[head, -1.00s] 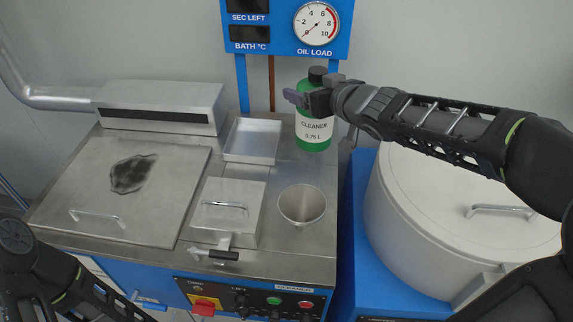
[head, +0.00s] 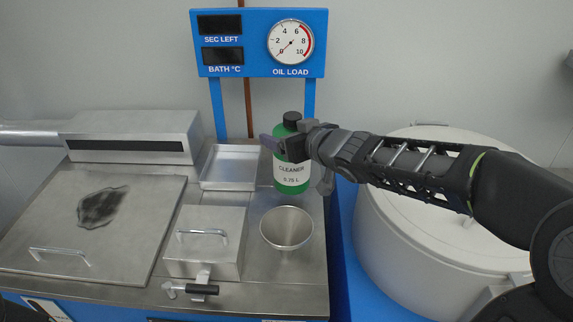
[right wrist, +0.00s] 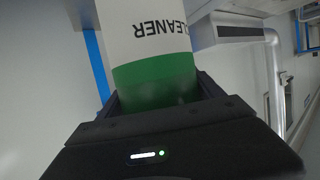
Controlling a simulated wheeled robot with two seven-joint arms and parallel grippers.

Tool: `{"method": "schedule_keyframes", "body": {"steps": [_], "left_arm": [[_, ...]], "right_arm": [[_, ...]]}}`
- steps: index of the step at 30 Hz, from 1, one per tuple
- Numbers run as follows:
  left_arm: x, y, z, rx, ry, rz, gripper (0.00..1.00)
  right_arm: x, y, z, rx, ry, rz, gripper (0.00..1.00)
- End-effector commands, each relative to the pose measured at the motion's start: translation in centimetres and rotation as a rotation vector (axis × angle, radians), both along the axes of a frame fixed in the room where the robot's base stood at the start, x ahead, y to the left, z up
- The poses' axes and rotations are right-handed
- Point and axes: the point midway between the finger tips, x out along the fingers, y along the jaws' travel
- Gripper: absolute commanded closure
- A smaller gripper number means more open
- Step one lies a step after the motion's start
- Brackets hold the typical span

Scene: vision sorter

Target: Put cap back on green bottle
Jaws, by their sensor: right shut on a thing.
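The green bottle (head: 291,185) has a white CLEANER label and stands upright at the back right of the steel worktop. A black cap (head: 292,119) shows on its top; I cannot tell whether it is screwed tight. My right gripper (head: 284,147) reaches in from the right and is shut on the bottle's upper part, just below the cap. In the right wrist view the green bottle (right wrist: 155,78) fills the space between the fingers, its label upside down. My left gripper is out of view.
A shallow metal tray (head: 229,184) lies left of the bottle, with a steel cup (head: 287,229) in front. A small lidded box (head: 205,250) and a large lid (head: 140,225) cover the left. A white drum (head: 400,240) stands right. A gauge panel (head: 258,70) rises behind.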

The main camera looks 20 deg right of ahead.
Motion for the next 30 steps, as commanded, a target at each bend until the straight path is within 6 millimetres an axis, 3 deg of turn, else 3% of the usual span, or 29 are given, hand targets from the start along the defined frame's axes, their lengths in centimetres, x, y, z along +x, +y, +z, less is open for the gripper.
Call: {"method": "schedule_keyframes", "body": {"steps": [11, 20, 30], "left_arm": [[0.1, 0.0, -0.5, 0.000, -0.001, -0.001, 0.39], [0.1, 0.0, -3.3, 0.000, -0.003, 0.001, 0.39], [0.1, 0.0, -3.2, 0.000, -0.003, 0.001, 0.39]], "right_arm": [[0.0, 0.0, -0.6, 0.000, -0.002, 0.001, 1.00], [0.0, 0.0, -4.3, 0.000, 0.000, 0.000, 1.00], [0.0, 0.0, -4.2, 0.000, -0.002, 0.001, 1.00]]}}
